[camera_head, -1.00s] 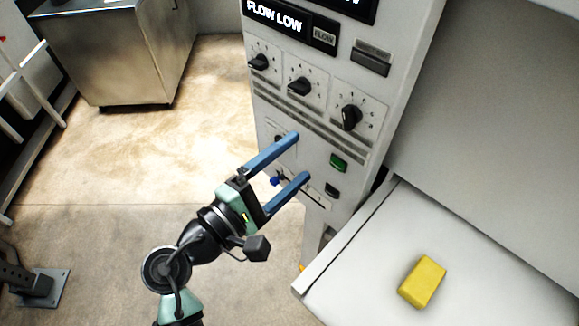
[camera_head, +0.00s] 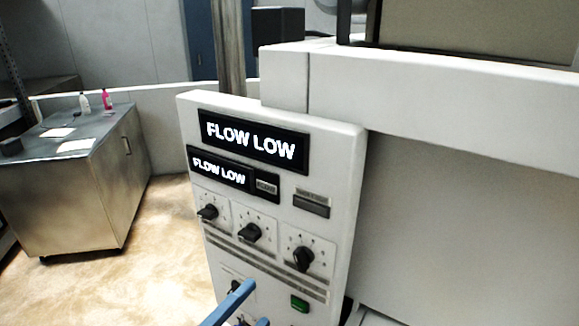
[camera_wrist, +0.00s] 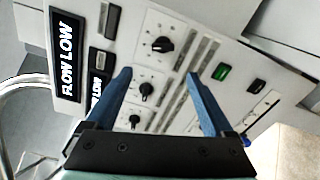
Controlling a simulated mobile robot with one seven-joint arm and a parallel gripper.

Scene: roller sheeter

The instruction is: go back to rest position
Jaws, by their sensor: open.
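My gripper (camera_wrist: 160,85) has two blue fingers, spread apart with nothing between them. In the wrist view it faces the white control panel (camera_wrist: 178,25), with the dials showing between and beyond the fingers. In the head view only the upper parts of the blue fingers (camera_head: 246,312) show at the bottom edge, in front of the lower panel. The rest of my arm is out of that view. I cannot tell whether the fingers touch the panel.
The panel carries displays reading FLOW LOW (camera_head: 254,141), several black dials (camera_head: 249,232) and a green button (camera_head: 299,303). The white machine body (camera_head: 450,220) stands at right. A metal cabinet (camera_head: 70,205) with bottles stands at left. Open floor (camera_head: 160,235) lies between.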

